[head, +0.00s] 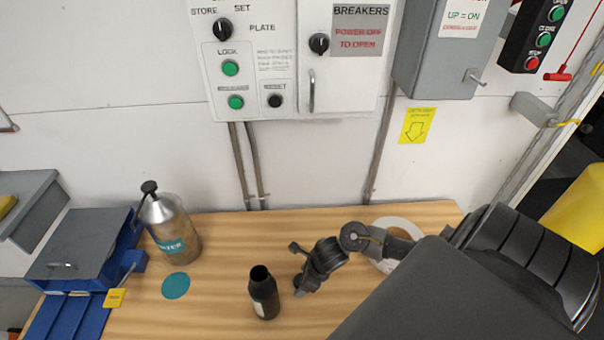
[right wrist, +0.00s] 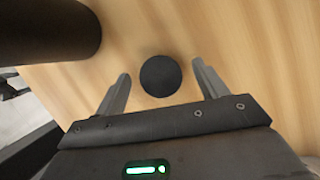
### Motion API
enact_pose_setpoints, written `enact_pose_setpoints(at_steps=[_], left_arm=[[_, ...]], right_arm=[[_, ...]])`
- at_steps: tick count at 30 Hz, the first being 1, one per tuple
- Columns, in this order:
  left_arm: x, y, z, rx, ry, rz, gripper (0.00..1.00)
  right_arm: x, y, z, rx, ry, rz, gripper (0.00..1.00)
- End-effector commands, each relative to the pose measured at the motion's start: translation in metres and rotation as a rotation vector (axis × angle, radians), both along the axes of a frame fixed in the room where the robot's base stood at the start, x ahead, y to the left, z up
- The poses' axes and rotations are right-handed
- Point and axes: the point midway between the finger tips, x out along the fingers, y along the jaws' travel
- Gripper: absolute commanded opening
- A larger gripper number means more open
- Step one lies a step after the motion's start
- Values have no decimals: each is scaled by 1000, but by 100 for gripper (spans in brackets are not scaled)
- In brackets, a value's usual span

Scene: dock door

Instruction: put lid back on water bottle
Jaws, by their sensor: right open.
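A dark bottle (head: 263,294) with an open top stands upright on the wooden table; its dark side also shows at the upper left of the right wrist view (right wrist: 48,28). A round black lid (right wrist: 160,75) lies on the table to the right of the bottle. My right gripper (right wrist: 161,71) is open, with one finger on each side of the lid and visible gaps to it. In the head view the right gripper (head: 300,268) is just right of the bottle and partly hides the lid. My left gripper is not in view.
A metal canister (head: 178,235) with a black top and teal label stands at the left, near a teal disc (head: 176,286) on the table (head: 215,315). Blue bins (head: 85,275) are at the left edge. A white ring (head: 398,226) lies behind my right arm. Control panels hang on the wall.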

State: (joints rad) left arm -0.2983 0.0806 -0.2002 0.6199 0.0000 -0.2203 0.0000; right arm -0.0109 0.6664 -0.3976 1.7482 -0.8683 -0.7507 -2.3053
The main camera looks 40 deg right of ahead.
Motion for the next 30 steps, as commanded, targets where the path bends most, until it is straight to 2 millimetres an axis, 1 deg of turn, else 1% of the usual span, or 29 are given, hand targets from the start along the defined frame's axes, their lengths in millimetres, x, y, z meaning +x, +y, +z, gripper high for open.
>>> enact_pose_setpoints(at_steps=[7,8,18,19,20,26,30], left_arm=[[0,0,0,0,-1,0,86],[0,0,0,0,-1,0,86],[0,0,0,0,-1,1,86],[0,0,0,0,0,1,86],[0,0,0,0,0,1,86],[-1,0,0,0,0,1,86],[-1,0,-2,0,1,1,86]], right_arm=[[0,0,0,0,0,0,72],[0,0,0,0,0,0,70],[0,0,0,0,0,0,26],[0,0,0,0,0,0,25],[0,0,0,0,0,0,21],[0,0,1,0,0,0,21],[1,-1,6,-1,-2,1,21]])
